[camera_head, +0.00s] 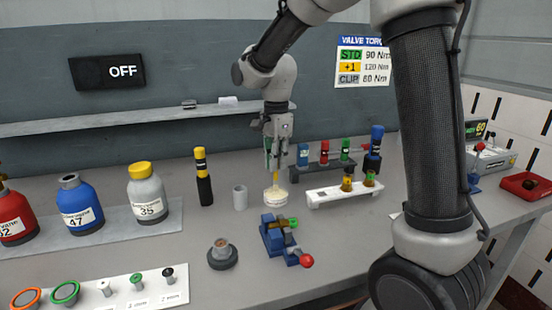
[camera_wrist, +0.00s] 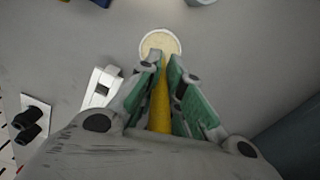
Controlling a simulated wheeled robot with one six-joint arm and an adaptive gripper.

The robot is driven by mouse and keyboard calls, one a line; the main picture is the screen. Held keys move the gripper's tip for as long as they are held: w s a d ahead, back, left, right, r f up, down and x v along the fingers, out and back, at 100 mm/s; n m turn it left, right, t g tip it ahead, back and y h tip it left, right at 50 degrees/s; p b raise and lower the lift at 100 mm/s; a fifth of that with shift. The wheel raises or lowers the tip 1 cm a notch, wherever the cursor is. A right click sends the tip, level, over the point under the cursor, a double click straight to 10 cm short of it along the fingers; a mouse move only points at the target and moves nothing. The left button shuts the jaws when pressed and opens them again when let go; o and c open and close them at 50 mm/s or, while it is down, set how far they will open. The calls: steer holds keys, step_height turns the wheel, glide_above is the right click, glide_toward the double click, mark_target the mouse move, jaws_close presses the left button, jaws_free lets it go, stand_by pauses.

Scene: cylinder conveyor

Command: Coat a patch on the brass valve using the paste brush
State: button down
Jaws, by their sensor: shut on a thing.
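My gripper (camera_head: 278,165) is shut on the paste brush, whose yellow handle (camera_wrist: 159,108) runs between the green-padded fingers in the wrist view. The gripper points down. The brush's lower end (camera_head: 275,181) is at the paste pot (camera_head: 276,199), a small round white pot with cream paste. The pot also shows beyond the fingertips in the wrist view (camera_wrist: 151,40). Whether the bristles touch the paste is hard to tell. The brass valve (camera_head: 287,224) is in a blue vise (camera_head: 272,238) with a red-knobbed handle, in front of the pot.
A grey cup (camera_head: 240,198) and a black-yellow cylinder (camera_head: 203,180) stand left of the pot. A white rack (camera_head: 326,198) with two amber-topped items is close on the right. A round dark stand (camera_head: 222,257) sits left of the vise. Bottles (camera_head: 147,197) line the left.

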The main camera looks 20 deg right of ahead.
steer(key=shift+f, duration=0.55)
stand_by(1.7)
steer(key=shift+r, duration=3.55)
